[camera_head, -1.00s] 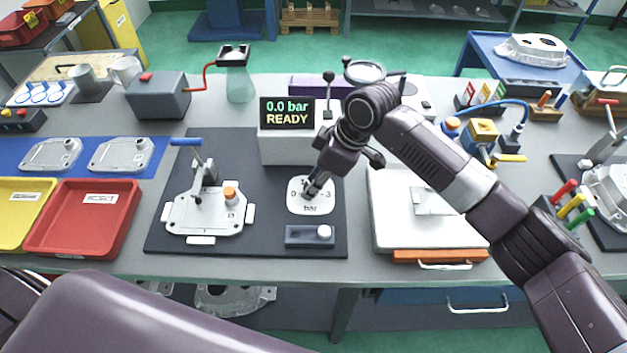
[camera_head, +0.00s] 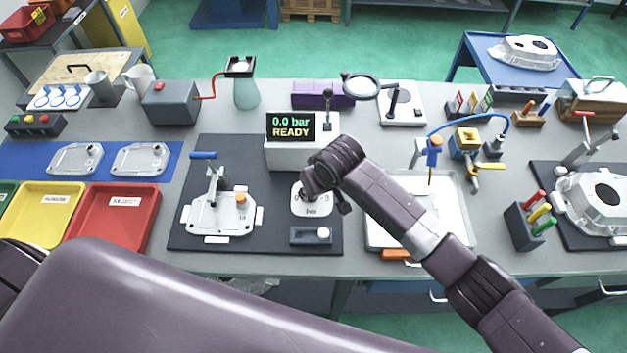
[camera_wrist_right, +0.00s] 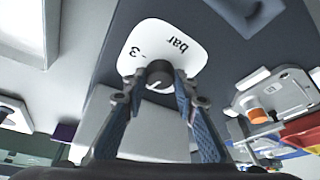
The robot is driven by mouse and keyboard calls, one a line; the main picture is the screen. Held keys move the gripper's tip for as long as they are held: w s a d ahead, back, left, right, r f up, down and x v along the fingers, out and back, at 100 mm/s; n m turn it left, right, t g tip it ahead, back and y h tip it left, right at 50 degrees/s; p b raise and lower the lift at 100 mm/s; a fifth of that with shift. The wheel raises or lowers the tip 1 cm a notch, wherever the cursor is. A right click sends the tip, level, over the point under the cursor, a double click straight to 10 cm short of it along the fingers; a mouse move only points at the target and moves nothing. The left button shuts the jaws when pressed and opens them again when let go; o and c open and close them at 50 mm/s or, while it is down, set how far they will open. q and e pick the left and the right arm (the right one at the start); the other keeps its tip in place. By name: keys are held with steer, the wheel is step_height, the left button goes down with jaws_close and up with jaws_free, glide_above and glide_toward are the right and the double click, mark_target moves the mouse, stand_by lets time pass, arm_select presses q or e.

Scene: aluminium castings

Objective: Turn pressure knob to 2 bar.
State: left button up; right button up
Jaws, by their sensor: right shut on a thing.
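The white dial plate (camera_head: 311,210) marked 0, 3 and bar lies on the dark mat, in front of a display (camera_head: 291,126) reading 0.0 bar READY. My right gripper (camera_head: 309,192) comes down over the plate and hides the knob in the head view. In the right wrist view the round dark knob (camera_wrist_right: 160,74) with a light mark sits between the fingertips of my right gripper (camera_wrist_right: 160,80), which is shut on it. The 3 and bar show beside it; the other markings are hidden. My left gripper is out of view.
A clamp fixture with a casting (camera_head: 220,215) stands left of the dial. A small grey block with a white button (camera_head: 323,233) lies in front of it.

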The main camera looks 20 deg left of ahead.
steer(key=shift+a+r+m+t+h+p, duration=0.15)
steer(key=shift+m+t+h+p, duration=0.3)
steer(key=shift+m+p, duration=0.8)
steer(key=shift+m, duration=0.25)
steer(key=o, duration=1.1)
steer(key=shift+s, duration=0.1)
steer(key=v, duration=1.1)
steer(key=shift+s+r, duration=0.1)
steer(key=shift+r, duration=0.25)
steer(key=shift+s+f, duration=0.1)
